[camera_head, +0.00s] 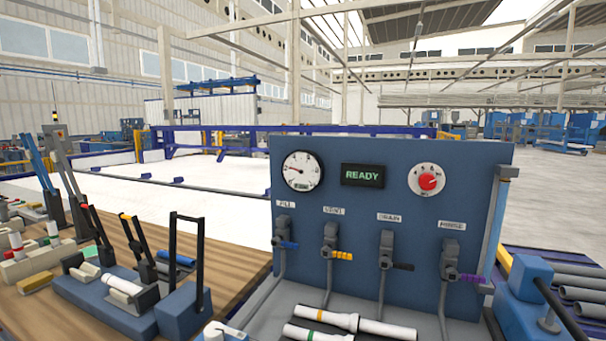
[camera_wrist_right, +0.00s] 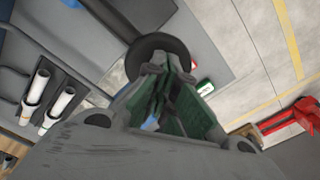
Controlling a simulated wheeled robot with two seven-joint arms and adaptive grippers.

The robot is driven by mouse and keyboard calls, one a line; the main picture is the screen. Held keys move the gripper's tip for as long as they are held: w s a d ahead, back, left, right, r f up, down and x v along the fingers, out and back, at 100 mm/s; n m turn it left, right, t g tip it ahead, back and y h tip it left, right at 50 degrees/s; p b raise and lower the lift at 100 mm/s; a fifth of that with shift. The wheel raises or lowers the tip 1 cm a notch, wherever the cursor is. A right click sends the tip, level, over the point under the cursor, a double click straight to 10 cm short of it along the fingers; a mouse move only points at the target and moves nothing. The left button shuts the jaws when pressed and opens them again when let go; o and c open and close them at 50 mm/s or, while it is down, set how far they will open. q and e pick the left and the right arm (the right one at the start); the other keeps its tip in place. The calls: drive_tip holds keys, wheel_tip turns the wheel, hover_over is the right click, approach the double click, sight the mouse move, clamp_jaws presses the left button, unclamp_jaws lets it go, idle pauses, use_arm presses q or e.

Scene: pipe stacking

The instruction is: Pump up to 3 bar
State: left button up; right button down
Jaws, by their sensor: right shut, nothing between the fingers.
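A blue panel (camera_head: 350,225) carries a round white pressure gauge (camera_head: 303,170); its small scale figures are too blurred to read. A dark display (camera_head: 362,175) beside it reads READY in green. A red rotary knob (camera_head: 428,181) sits to the right. Below are valves with a blue handle (camera_head: 287,245), a yellow handle (camera_head: 341,255), a black handle (camera_head: 402,266) and a purple handle (camera_head: 473,278). In the right wrist view my right gripper (camera_wrist_right: 165,105) is shut and empty, with green finger pads, in front of a dark round disc (camera_wrist_right: 160,50). My left gripper is not in view.
White pipes (camera_head: 350,321) lie in front of the panel. A wooden bench (camera_head: 150,225) at left holds lever tools and a black upright handle frame (camera_head: 200,255) on a blue block. Grey pipes (camera_head: 585,295) lie at right. The right wrist view shows a red object (camera_wrist_right: 290,120) on the floor.

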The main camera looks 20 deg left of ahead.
drive_tip(key=shift+w+f+b, duration=0.1)
drive_tip(key=shift+f+b, duration=2.1)
drive_tip(key=shift+f, duration=0.6)
drive_tip(key=shift+r, duration=0.1)
idle(0.3)
drive_tip(key=shift+s+r+p, duration=0.2)
drive_tip(key=shift+r+p, duration=1.05)
drive_tip(key=shift+r, duration=1)
drive_tip(key=shift+s+r+p, duration=0.15)
drive_tip(key=shift+r+p, duration=1.1)
drive_tip(key=shift+r, duration=0.95)
drive_tip(key=shift+r, duration=0.1)
wheel_tip(320, 180, up, 6)
drive_tip(key=p, duration=0.3)
drive_tip(key=shift+p, duration=0.3)
drive_tip(key=shift+s, duration=0.1)
